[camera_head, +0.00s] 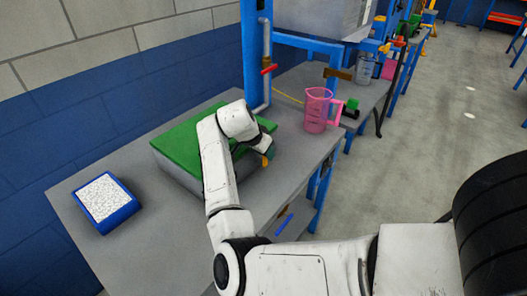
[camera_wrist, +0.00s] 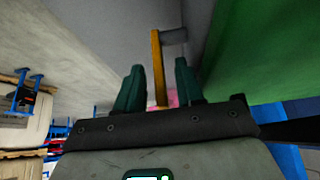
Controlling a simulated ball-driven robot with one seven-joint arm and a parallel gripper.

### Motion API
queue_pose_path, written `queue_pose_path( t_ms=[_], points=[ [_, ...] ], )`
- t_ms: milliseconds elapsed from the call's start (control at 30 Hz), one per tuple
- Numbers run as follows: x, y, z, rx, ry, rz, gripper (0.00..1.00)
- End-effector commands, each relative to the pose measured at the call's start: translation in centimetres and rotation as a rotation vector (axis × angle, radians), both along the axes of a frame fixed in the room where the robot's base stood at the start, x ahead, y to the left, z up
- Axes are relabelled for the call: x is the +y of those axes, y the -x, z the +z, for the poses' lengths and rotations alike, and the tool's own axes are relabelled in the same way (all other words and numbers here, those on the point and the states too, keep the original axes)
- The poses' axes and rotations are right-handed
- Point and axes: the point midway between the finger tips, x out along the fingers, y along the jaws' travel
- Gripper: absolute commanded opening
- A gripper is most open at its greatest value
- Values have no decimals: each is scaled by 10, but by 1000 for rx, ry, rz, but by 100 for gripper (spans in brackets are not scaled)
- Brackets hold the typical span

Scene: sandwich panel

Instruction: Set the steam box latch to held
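The steam box (camera_head: 178,172) is a grey box with a green lid (camera_head: 180,140) on the table; the lid also shows at right in the wrist view (camera_wrist: 262,50). Its latch looks like a yellow-orange lever (camera_wrist: 156,60), joined at its far end to a grey pin (camera_wrist: 174,36) on the box side. In the head view only a small orange part (camera_head: 265,161) shows beside my gripper (camera_head: 270,153). In the wrist view my gripper (camera_wrist: 160,68) is open, with the lever in the gap between its two dark green fingers. I see clear space on both sides of the lever.
A pink measuring jug (camera_head: 317,110) stands at the table's right end. A blue tray of white grains (camera_head: 106,200) sits at the left. A pipe with a red valve handle (camera_head: 269,70) rises behind the box. A blue strip (camera_head: 285,223) lies near the front edge.

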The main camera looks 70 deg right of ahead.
Motion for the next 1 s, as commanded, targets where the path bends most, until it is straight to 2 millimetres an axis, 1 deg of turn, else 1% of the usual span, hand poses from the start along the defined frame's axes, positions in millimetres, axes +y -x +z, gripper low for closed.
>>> queue_pose_path(
  t_ms=[167, 500, 600, 700, 800, 1000],
  points=[
    [7, -3, 12, -2, 2, 2, 37],
    [38, -10, 67, -4, 2, 0, 37],
    [46, -12, 79, -2, 2, 2, 37],
    [50, -13, 88, -2, 2, 2, 37],
    [53, -13, 92, 0, 0, 1, 37],
    [54, -13, 93, 0, 0, 1, 37]
  ],
)
